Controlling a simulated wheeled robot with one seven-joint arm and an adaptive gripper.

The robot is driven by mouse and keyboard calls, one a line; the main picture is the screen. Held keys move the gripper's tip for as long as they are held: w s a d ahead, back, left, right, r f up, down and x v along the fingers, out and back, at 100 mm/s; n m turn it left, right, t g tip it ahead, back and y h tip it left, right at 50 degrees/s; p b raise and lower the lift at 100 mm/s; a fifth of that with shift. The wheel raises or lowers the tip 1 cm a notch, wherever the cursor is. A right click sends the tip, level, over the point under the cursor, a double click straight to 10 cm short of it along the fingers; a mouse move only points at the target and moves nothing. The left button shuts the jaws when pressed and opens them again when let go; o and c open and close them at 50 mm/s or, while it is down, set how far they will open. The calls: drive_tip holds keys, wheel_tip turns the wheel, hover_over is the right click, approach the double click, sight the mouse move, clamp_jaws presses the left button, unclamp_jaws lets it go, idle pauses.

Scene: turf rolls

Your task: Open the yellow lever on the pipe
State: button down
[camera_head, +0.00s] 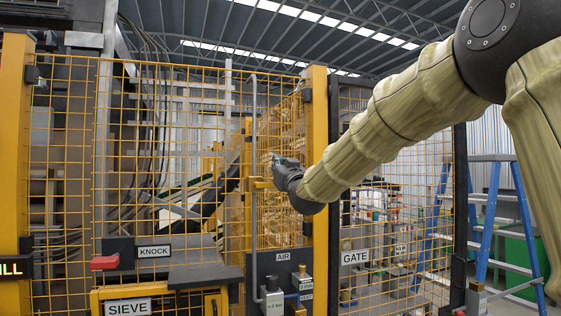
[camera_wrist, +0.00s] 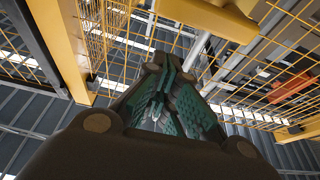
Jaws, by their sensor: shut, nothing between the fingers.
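A grey vertical pipe (camera_head: 253,225) runs up in front of the yellow mesh fence. A yellow lever (camera_head: 258,184) sits on it at mid height, sticking out to the right, roughly level. My gripper (camera_head: 276,158) is just above and right of the lever in the head view; I cannot tell whether they touch. In the wrist view my gripper (camera_wrist: 158,72) has its teal-padded fingers together, with nothing between them. A large yellow piece (camera_wrist: 210,14), likely the lever, crosses the top of that view beyond the fingertips, with a grey pipe (camera_wrist: 196,50) below it.
A yellow post (camera_head: 319,245) stands right of the pipe, close to my wrist. A blue stepladder (camera_head: 487,220) stands at right.

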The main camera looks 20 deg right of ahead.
sight(268, 185)
drive_tip(key=shift+f+p, duration=0.5)
drive_tip(key=shift+f, duration=1.05)
drive_tip(key=shift+w+a, duration=0.1)
